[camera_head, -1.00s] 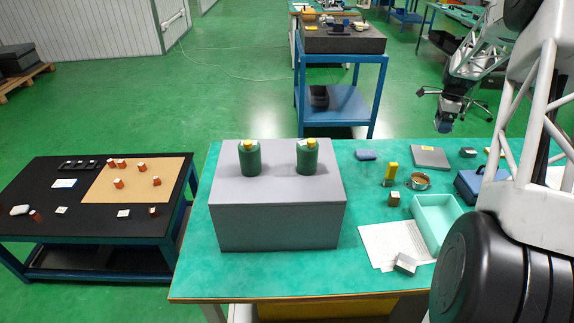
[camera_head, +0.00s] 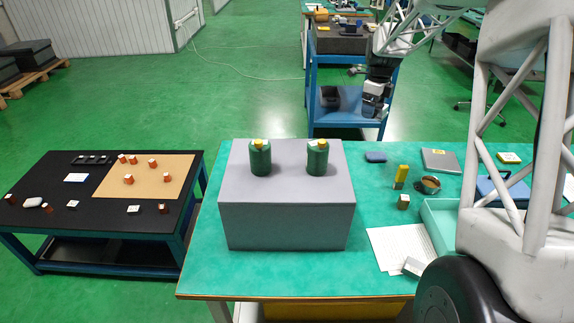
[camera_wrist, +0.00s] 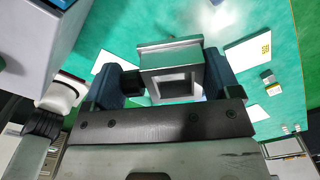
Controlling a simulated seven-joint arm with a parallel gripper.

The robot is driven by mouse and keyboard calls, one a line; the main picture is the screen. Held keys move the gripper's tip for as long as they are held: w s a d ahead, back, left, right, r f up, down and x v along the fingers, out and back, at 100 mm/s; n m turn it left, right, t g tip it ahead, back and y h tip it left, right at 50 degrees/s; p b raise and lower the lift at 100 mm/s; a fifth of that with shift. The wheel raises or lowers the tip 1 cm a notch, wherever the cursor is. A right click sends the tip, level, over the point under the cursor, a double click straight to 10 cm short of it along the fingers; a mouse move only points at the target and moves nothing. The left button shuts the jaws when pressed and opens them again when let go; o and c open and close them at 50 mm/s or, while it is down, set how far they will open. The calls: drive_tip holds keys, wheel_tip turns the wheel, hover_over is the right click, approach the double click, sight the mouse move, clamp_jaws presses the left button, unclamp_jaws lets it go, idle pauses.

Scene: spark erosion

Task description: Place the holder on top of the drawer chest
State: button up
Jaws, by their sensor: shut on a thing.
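My gripper (camera_head: 373,104) hangs in the air beyond the far edge of the green bench, to the right of the drawer chest. In the wrist view my gripper (camera_wrist: 176,84) is shut on the holder (camera_wrist: 172,72), a grey metal block with a square opening, between two dark blue fingers. In the head view the holder is too small to make out clearly. The grey box (camera_head: 286,226) on the bench seems to be the drawer chest; no drawers show on its visible side. Two green bottles (camera_head: 260,158) (camera_head: 317,158) with yellow caps stand on its top, with bare surface around them.
Right of the chest lie a blue item (camera_head: 376,157), a yellow-topped tool (camera_head: 401,175), a brass bowl (camera_head: 428,185), a small block (camera_head: 403,202), papers (camera_head: 396,245) and a flat grey box (camera_head: 440,160). A blue trolley (camera_head: 311,95) stands behind the bench.

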drive_tip(key=s+a+r+m, duration=0.1)
drive_tip(key=s+a+r, duration=0.15)
drive_tip(key=a, duration=0.55)
drive_tip(key=s+a+r+m, duration=0.1)
drive_tip(key=s+a, duration=0.2)
drive_tip(key=a, duration=0.5)
wheel_tip(320, 180, up, 2)
drive_tip(key=m, duration=0.2)
hover_over(283, 150)
drive_tip(key=shift+f, duration=3.1)
drive_tip(key=shift+f, duration=1.85)
drive_tip(key=shift+f, duration=0.1)
